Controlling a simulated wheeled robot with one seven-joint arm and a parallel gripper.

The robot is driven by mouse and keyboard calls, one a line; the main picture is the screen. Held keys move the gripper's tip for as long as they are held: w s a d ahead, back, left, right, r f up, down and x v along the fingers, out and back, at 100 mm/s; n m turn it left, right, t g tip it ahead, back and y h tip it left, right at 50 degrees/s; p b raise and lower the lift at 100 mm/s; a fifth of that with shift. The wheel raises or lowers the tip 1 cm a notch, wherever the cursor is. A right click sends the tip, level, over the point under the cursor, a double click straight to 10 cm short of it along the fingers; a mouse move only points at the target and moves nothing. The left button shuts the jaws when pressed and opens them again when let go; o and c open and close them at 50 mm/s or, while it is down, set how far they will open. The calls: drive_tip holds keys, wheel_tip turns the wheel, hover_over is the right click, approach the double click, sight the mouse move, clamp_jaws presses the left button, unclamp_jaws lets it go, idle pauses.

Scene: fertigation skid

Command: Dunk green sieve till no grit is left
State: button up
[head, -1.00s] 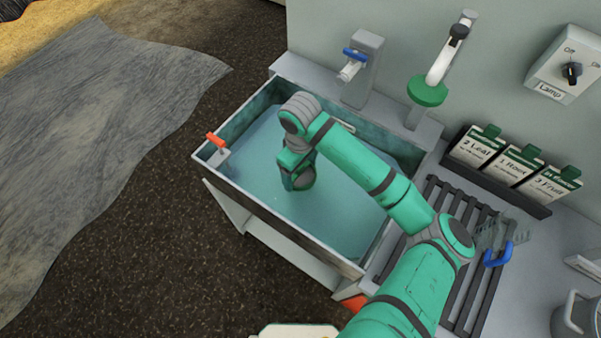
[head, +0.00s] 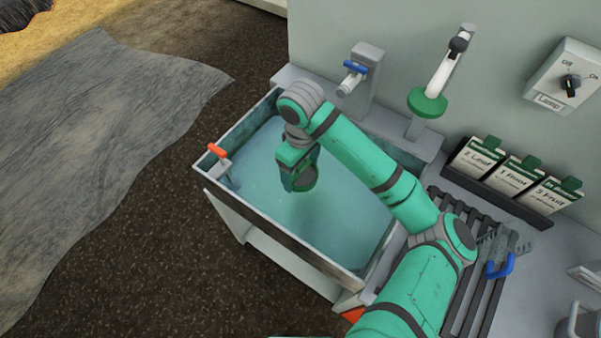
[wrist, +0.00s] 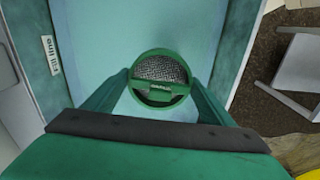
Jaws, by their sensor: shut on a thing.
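My gripper (head: 299,166) points down over the water basin (head: 313,264) and is shut on the green sieve (wrist: 160,78). In the wrist view the sieve sits between the two green fingers, with its round rim and grey mesh facing the camera. A small paler grey patch shows at its near edge; I cannot tell whether it is grit. In the head view part of the sieve (head: 305,182) shows at the fingertips, just above or at the water (head: 340,215). The pale blue water fills most of the basin.
A blue-handled tap (head: 355,68) and a white spout with a green collar (head: 429,103) stand at the basin's back. An orange-handled lever (head: 217,151) is on the left rim. A slatted rack (head: 488,295) lies to the right. A "fill line" label (wrist: 50,56) marks the wall.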

sight(301, 165)
drive_tip(key=shift+r, duration=1.75)
drive_tip(key=shift+w, duration=0.1)
